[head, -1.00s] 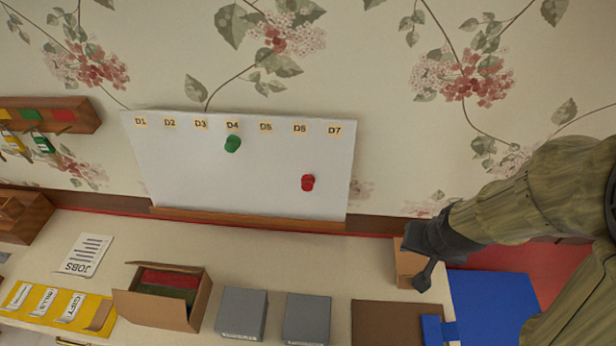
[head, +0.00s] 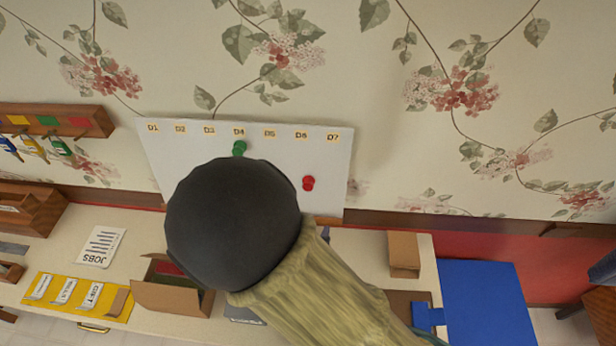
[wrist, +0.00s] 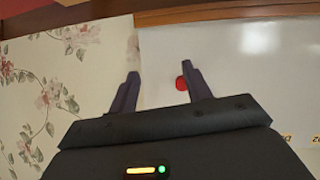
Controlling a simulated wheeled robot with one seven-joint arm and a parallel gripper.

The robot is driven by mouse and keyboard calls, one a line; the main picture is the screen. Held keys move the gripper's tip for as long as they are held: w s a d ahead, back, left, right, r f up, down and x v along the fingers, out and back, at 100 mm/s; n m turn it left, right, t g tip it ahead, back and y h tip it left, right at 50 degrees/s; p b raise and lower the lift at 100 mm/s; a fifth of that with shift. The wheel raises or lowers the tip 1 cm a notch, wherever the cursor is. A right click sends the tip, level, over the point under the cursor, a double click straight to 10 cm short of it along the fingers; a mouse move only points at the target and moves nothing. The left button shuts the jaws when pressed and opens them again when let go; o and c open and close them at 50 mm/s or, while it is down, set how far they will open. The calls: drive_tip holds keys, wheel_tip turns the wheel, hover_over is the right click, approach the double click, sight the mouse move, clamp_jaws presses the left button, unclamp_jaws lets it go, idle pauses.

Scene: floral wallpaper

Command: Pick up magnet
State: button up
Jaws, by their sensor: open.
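A white board (head: 335,155) labelled D1 to D7 hangs on the wall. It holds a green magnet (head: 239,147) under D4 and a red magnet (head: 308,183) under D6. In the wrist view, my gripper (wrist: 160,74) is open and empty, its fingers pointing toward the board's ledge edge. The red magnet (wrist: 181,83) shows just inside the right finger, partly hidden by it; I cannot tell whether they touch. In the head view my arm hides the gripper and the lower middle of the board.
Below the board is a counter with an open cardboard box (head: 160,297), a yellow organizer (head: 70,297) and a JOBS sheet (head: 101,246). A small box (head: 404,254) and a blue panel (head: 487,305) are at right. A key rack (head: 50,119) hangs at left.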

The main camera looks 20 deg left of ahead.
drive_tip(key=s+a+r+n+t+y+p, duration=0.1)
drive_tip(key=s+a+r+n+t+p, duration=0.1)
drive_tip(key=s+a+r+t, duration=0.1)
drive_tip(key=s+r+t, duration=0.1)
drive_tip(key=s+r, duration=0.1)
drive_tip(key=s, duration=0.1)
drive_tip(key=shift+s, duration=0.15)
drive_tip(key=shift+f, duration=0.1)
drive_tip(key=b+x, duration=0.4)
drive_tip(key=x, duration=0.8)
drive_tip(key=shift+a, duration=0.2)
drive_tip(key=b+x, duration=0.2)
drive_tip(key=x, duration=0.3)
